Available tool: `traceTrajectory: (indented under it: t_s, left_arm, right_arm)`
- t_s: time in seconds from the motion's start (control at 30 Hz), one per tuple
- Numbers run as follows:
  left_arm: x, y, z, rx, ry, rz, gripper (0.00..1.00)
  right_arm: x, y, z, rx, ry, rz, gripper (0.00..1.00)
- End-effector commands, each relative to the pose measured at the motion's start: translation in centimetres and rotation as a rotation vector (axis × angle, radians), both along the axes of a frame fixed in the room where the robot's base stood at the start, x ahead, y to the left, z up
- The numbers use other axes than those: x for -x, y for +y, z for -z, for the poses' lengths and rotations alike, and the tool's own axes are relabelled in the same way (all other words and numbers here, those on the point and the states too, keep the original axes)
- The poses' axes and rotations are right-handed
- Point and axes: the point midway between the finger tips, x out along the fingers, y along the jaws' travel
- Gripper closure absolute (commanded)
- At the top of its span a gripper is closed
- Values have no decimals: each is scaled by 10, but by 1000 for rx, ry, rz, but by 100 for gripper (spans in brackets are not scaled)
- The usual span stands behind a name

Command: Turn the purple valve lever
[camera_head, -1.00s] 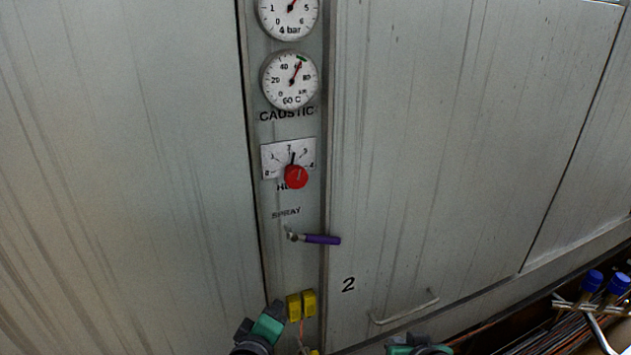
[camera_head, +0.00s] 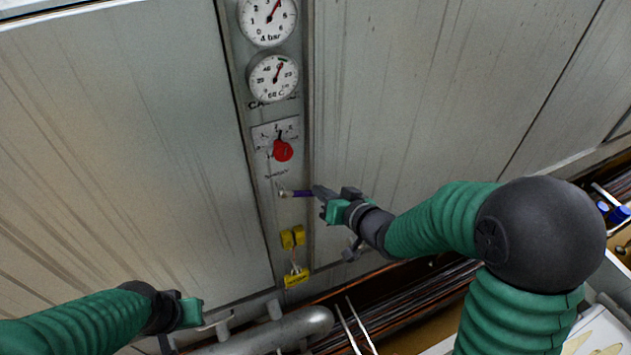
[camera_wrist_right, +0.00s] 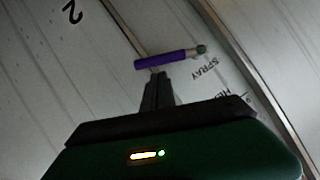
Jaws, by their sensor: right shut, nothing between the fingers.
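The purple valve lever (camera_head: 301,193) sticks out to the right from its pivot (camera_head: 283,193), below the word SPRAY on the narrow metal panel. My right gripper (camera_head: 318,191) is at the free end of the lever, with its fingers shut and nothing between them. In the right wrist view the purple lever (camera_wrist_right: 163,59) lies just beyond the shut fingertips (camera_wrist_right: 157,76); I cannot tell whether they touch it. My left gripper (camera_head: 192,312) is low at the left, away from the panel; its fingers are not clear.
A red knob (camera_head: 283,150) and two round gauges (camera_head: 273,78) sit above the lever on the panel. Yellow blocks (camera_head: 292,237) and a yellow tag (camera_head: 296,277) are below. Pipes (camera_head: 290,325) run along the bottom. The metal doors to both sides are flat.

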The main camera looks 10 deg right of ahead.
Motion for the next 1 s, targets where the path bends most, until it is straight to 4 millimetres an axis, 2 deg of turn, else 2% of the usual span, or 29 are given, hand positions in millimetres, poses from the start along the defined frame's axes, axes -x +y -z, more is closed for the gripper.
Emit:
traceTrajectory:
  t_s: [0.1,0.23,0.57,0.77,1.0]
  left_arm:
    - [0,0,-7,0,-1,0,100]
    - [0,0,-8,0,-1,0,100]
    - [-1,0,-7,0,-1,-1,100]
    - [0,0,11,0,-1,-1,100]
    - [-1,0,7,0,-1,-1,100]
  right_arm:
    - [-15,6,6,-1,1,-1,100]
    - [-23,10,10,1,0,0,100]
    - [-24,11,12,2,0,0,100]
    - [-22,14,29,1,1,-1,100]
    - [-22,14,26,2,2,0,100]
